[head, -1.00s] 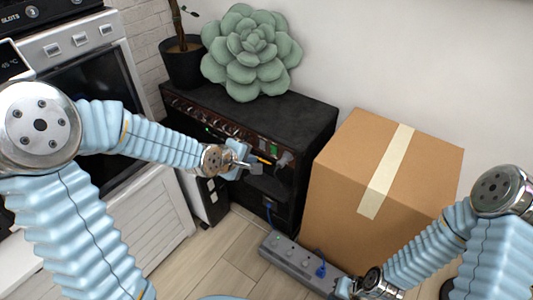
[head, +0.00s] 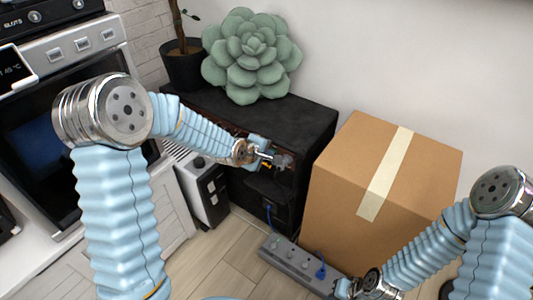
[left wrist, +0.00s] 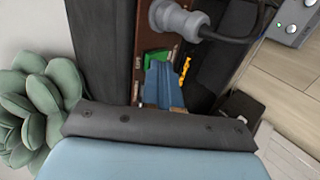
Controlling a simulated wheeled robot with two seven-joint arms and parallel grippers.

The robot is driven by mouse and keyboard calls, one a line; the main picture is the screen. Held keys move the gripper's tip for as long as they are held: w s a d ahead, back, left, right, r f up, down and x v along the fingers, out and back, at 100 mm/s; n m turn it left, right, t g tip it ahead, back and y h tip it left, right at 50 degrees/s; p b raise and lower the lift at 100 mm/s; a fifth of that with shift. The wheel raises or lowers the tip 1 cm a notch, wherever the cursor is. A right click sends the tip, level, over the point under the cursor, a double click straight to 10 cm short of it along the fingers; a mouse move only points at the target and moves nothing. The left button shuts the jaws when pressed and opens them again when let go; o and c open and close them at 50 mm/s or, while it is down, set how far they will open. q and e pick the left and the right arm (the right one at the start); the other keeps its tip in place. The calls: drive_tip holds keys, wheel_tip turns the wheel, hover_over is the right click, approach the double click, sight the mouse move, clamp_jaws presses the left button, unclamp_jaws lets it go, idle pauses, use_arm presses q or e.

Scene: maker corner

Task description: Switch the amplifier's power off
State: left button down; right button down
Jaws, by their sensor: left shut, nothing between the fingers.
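The amplifier (head: 300,118) is a black cabinet with a brown control panel on its front, below the succulent. In the left wrist view the panel (left wrist: 146,35) shows a green switch-like piece (left wrist: 155,56), partly covered by my fingers. My left gripper (head: 280,160) is shut and empty, with its tips at the right part of the panel. In the left wrist view its blue fingers (left wrist: 163,84) lie over or just before the green piece; I cannot tell whether they touch. My right gripper (head: 346,289) is low at the bottom, its jaws unclear.
A grey plug (left wrist: 182,22) with a dark cable sits in the panel close to my fingers. A cardboard box (head: 350,205) stands right of the amplifier. A power strip (head: 282,250) lies on the floor. A large succulent (head: 250,55) and a plant pot (head: 183,68) stand on top.

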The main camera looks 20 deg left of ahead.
use_arm(q)
drive_tip(key=shift+w+r, duration=0.1)
drive_tip(key=shift+w, duration=0.1)
drive_tip(key=shift+r, duration=0.1)
drive_tip(key=shift+r, duration=0.7)
